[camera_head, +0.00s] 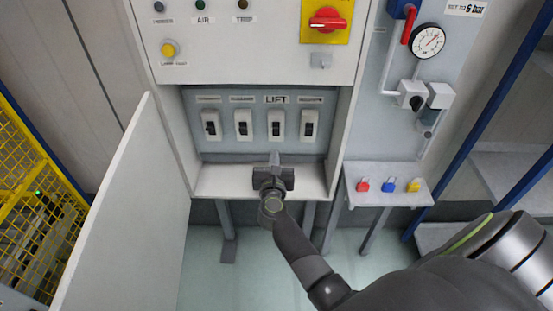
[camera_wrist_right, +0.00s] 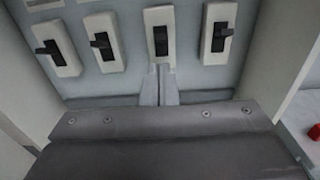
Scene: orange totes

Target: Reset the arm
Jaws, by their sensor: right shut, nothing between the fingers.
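My right gripper (camera_head: 275,160) reaches into the open cabinet from below. Its fingers are together with nothing between them; their tips also show in the right wrist view (camera_wrist_right: 161,78). They point at the grey panel, just below the breaker labelled LIFT (camera_head: 276,125), which is third from the left in a row of several white breakers with black toggles. The LIFT breaker also shows in the right wrist view (camera_wrist_right: 160,32), above the fingertips. A gap seems to separate tips and breaker; whether the tips touch the panel I cannot tell. My left gripper is not in view.
The cabinet door (camera_head: 128,215) stands open at the left. A yellow mesh fence (camera_head: 35,190) is beyond it. At the right, a small shelf (camera_head: 385,171) holds red, blue and yellow padlocks below a pressure gauge (camera_head: 427,41). A red rotary switch (camera_head: 327,19) is above.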

